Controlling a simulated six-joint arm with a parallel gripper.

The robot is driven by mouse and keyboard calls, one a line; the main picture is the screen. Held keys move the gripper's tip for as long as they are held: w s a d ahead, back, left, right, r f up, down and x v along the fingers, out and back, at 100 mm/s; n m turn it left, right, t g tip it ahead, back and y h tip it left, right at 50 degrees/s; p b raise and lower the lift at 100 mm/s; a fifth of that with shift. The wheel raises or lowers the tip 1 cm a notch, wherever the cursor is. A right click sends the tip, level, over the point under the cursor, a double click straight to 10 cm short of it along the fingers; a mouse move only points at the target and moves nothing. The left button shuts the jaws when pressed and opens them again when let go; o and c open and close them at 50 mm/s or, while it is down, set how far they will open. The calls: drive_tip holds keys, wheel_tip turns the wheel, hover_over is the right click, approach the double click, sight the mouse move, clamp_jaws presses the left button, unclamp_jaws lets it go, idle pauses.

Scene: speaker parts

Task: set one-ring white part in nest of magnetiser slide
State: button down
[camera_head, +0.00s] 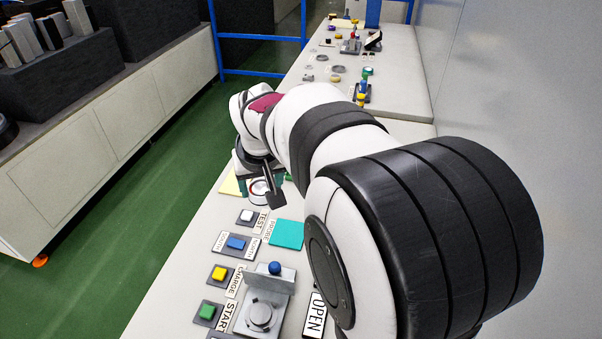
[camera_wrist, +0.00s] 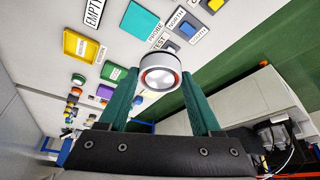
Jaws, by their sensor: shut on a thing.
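My gripper (camera_wrist: 160,76) is shut on a round white part (camera_wrist: 159,64). Its two green fingers press on the part's sides, and a single orange-red ring shows around its pale grey face. In the head view the white part (camera_head: 259,188) hangs above the bench at my gripper (camera_head: 268,184), beyond the TEST button. The magnetiser slide (camera_head: 245,320) is a grey metal plate at the near end of the bench, with a round metal nest (camera_head: 261,315) and an upright block with a blue knob (camera_head: 275,268). I cannot tell how deep the nest is.
A row of buttons, white (camera_head: 246,216), blue (camera_head: 236,243), yellow (camera_head: 219,273) and green (camera_head: 207,311), runs along the bench's left side. A teal probe pad (camera_head: 287,234) lies between the part and the slide. A yellow tray (camera_wrist: 82,46) shows in the wrist view. My arm covers the right side.

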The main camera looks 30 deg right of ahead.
drive_tip(key=s+a+m+h, duration=0.1)
drive_tip(key=s+a+m, duration=0.2)
drive_tip(key=s+a, duration=0.4)
drive_tip(key=s+f+m+g, duration=0.1)
drive_tip(key=f+m+g, duration=0.2)
drive_tip(key=m, duration=0.6)
drive_tip(key=s+a+f+m+g, duration=0.1)
drive_tip(key=f+m+g, duration=0.2)
drive_tip(key=f+m, duration=0.4)
drive_tip(key=s+f+m+g+y, duration=0.1)
drive_tip(key=f+m+g, duration=0.1)
drive_tip(key=f+m, duration=0.4)
drive_tip(key=shift+s+a+m+g, duration=0.15)
drive_tip(key=shift+m+g, duration=0.25)
drive_tip(key=shift+m, duration=2)
drive_tip(key=shift+a, duration=0.1)
drive_tip(key=shift+f, duration=2.55)
drive_tip(key=shift+f, duration=0.5)
